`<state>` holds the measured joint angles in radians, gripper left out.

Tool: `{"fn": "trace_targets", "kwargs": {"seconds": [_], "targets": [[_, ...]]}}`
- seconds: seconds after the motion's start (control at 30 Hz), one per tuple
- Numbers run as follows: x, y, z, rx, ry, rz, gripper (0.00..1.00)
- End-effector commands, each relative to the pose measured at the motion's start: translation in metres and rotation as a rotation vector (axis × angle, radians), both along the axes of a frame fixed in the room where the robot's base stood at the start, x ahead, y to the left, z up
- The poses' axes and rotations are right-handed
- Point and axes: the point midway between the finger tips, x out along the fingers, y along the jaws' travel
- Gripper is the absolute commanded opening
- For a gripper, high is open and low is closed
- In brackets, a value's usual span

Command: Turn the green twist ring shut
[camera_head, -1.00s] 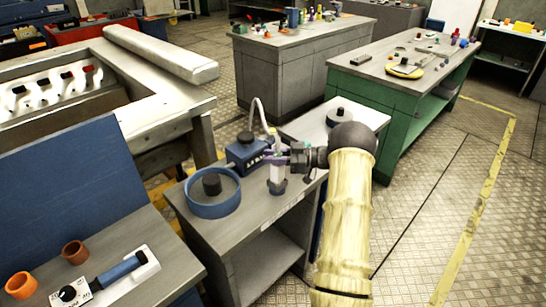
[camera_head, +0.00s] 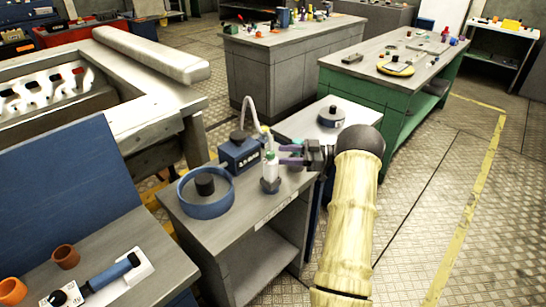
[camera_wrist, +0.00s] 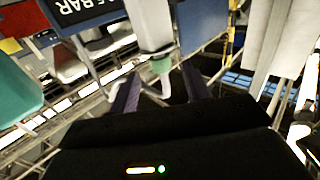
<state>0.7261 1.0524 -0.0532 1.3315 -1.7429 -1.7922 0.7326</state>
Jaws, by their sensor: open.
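The green twist ring (camera_head: 270,155) sits near the top of an upright white cylinder (camera_head: 270,170) on the grey bench. The cylinder stands in a dark base. In the wrist view the green ring (camera_wrist: 161,65) shows just beyond my fingertips, near the middle, at the end of the white body. My gripper (camera_head: 287,155) is open, with its purple fingers pointing left at the ring from the right side. It holds nothing. In the wrist view my gripper (camera_wrist: 160,85) has its two fingers apart, one on each side of the ring's line. Whether the ring is shut cannot be told.
A blue box (camera_head: 238,155) with a black knob and a pale hose stands behind the cylinder. A blue round tray (camera_head: 205,207) with a dark plug lies left of it. A dark round part (camera_head: 332,117) sits on the bench to the right. Open floor lies right.

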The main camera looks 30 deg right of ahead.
Motion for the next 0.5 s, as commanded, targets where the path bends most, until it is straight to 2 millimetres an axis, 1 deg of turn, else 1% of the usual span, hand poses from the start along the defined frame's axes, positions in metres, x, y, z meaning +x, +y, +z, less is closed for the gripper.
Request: {"fn": "trace_targets", "kwargs": {"seconds": [0.03, 0.3, 0.4, 0.5], "targets": [[-0.005, -0.01, -0.002, -0.002, -0.001, -0.003, 0.48], [-0.03, -0.058, -0.002, -0.001, 0.0, -0.002, 0.48], [-0.038, -0.074, -0.002, -0.001, 0.0, -0.002, 0.48], [-0.044, -0.085, -0.002, 0.0, -0.001, 0.0, 0.48]]}}
